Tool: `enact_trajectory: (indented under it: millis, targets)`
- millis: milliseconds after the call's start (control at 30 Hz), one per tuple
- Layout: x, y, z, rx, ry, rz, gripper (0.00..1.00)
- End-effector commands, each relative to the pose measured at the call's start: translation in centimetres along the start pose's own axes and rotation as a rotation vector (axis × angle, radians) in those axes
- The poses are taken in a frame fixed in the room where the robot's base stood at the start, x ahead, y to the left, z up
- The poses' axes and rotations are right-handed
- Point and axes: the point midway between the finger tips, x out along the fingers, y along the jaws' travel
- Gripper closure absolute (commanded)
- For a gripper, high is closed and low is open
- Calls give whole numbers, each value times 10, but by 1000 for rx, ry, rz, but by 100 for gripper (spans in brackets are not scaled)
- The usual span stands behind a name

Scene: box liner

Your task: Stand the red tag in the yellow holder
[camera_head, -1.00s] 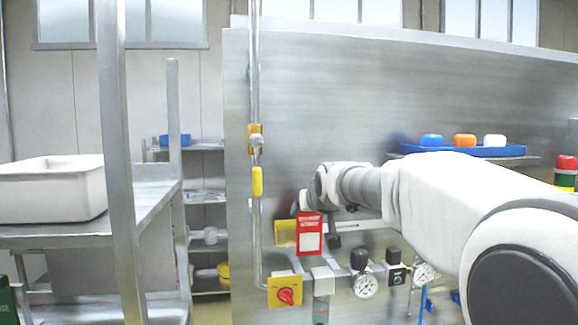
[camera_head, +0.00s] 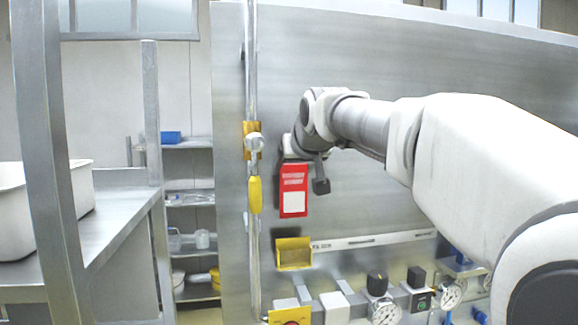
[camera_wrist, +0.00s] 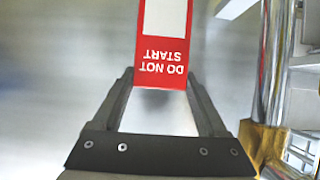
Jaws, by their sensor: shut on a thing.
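The red tag (camera_head: 293,192) has a white panel and hangs upright from my gripper (camera_head: 298,160). It is above the yellow holder (camera_head: 293,253) on the steel panel, with a clear gap between them. The holder is an open-topped yellow pocket and looks empty. In the wrist view the tag (camera_wrist: 163,45) reads "DO NOT START", upside down in that picture, between the two fingers of my gripper (camera_wrist: 160,78). My gripper is shut on the tag's top end. The holder does not show in the wrist view.
A vertical pipe with a yellow valve handle (camera_head: 255,194) runs close left of the tag. Below the holder are a yellow switch box (camera_head: 290,316) and gauges (camera_head: 385,311). A steel table (camera_head: 110,235) with a white bin (camera_head: 75,190) stands left. The panel right of the holder is mostly clear.

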Motion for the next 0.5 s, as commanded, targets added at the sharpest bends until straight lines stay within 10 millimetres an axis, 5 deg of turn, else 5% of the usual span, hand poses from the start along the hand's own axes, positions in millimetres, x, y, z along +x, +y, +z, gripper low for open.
enact_trajectory:
  millis: [500]
  targets:
    - [12, 0, 23, 0, 0, 0, 100]
